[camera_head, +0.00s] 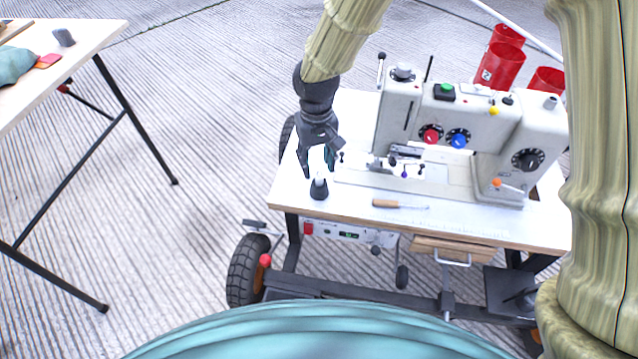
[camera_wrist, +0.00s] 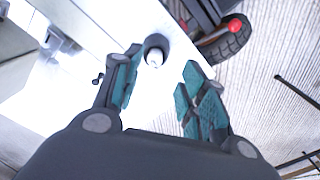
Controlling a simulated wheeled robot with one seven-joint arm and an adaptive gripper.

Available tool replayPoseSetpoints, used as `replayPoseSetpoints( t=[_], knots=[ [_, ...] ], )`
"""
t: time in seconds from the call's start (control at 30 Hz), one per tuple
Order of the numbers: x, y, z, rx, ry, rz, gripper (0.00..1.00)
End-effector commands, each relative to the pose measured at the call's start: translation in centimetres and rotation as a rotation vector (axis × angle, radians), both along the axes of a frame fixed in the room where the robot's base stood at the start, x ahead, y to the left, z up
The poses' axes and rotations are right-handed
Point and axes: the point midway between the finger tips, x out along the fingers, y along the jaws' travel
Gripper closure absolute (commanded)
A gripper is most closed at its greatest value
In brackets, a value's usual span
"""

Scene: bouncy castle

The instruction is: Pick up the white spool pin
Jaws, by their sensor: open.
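The white spool pin (camera_head: 319,181) stands upright in a dark, cone-shaped base at the left front of the sewing table (camera_head: 345,205). In the wrist view the white pin (camera_wrist: 154,58) shows end-on inside its dark round base, just past the fingertips and nearer the left finger. My gripper (camera_head: 320,172) points down just above the pin, its fingers spread to either side. In the wrist view the open gripper (camera_wrist: 160,68) has teal pads and nothing between them. Whether a finger touches the pin cannot be told.
A white sewing machine (camera_head: 400,115) with coloured knobs fills the back and right of the table. An awl-like tool with a wooden handle (camera_head: 385,203) lies right of the pin. Red cups (camera_head: 500,65) stand behind. Another table (camera_head: 85,40) is at far left. A wheel (camera_head: 247,272) is below.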

Motion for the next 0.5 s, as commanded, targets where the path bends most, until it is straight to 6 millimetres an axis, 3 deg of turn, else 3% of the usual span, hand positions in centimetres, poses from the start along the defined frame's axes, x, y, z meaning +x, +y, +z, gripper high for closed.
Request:
replayPoseSetpoints(
  t=[0.17,0.5],
  knots=[
    [0.2,0.1,-1.0,0.001,0.000,0.001,0.58],
    [1.0,-0.3,-5.1,0.001,-0.001,0.002,0.58]
  ],
)
